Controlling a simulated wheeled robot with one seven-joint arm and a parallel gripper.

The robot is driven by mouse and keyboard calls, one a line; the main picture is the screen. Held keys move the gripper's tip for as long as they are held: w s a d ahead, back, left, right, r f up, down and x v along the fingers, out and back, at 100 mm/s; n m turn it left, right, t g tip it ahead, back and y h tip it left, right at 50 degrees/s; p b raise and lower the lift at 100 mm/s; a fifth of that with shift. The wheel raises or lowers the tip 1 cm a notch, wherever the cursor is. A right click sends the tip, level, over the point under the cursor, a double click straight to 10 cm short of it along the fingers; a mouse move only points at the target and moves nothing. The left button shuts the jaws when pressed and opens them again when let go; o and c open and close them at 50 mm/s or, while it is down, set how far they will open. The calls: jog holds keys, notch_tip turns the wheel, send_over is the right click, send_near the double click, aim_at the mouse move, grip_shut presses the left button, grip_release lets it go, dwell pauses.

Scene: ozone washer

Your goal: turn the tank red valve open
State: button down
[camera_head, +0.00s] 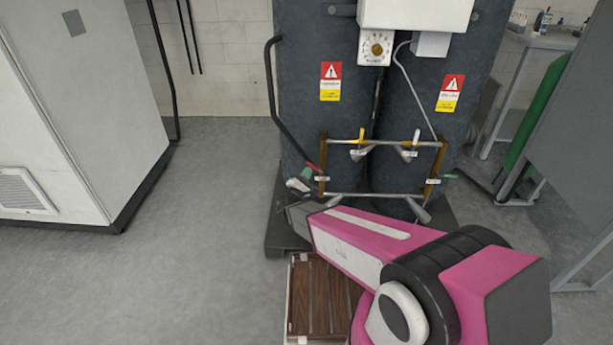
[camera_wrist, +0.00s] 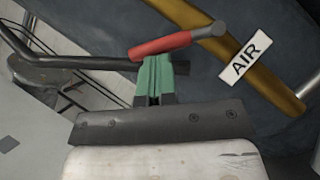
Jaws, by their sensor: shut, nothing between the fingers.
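The red valve handle (camera_wrist: 163,45) is a short red bar with a grey metal end. It lies slanted across the upper middle of the wrist view, beside an "AIR" label (camera_wrist: 245,58). In the head view the red handle (camera_head: 313,167) is small, at the left end of the pipework on the dark tanks (camera_head: 310,110). My gripper (camera_wrist: 153,70) has green fingers that are shut and empty. Their tips are right at the underside of the red bar in the wrist view; I cannot tell whether they touch. My gripper (camera_head: 305,174) also shows in the head view, partly hidden by the wrist.
A dark hose (camera_head: 271,85) runs down beside the left tank to the valve. A brown pipe (camera_wrist: 200,30) passes behind the handle. A slatted wooden step (camera_head: 312,300) lies on the floor before the tanks. A white cabinet (camera_head: 90,110) stands left, with free floor between.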

aim_at(312, 166)
jog(key=r+m+g, duration=0.1)
jog(key=m, duration=0.1)
jog(key=d+r+m+g, duration=0.1)
jog(key=m, duration=0.1)
jog(key=d+r+m+g, duration=0.1)
jog(key=m, duration=0.2)
jog(key=shift+s+d+r+g+h, duration=0.1)
jog(key=shift+r+g+h, duration=0.2)
jog(key=shift+r+g, duration=0.1)
jog(key=shift+d+r+m+g, duration=0.35)
jog(key=shift+d+m+g, duration=0.35)
jog(key=shift+m, duration=0.5)
jog(key=shift+y, duration=0.4)
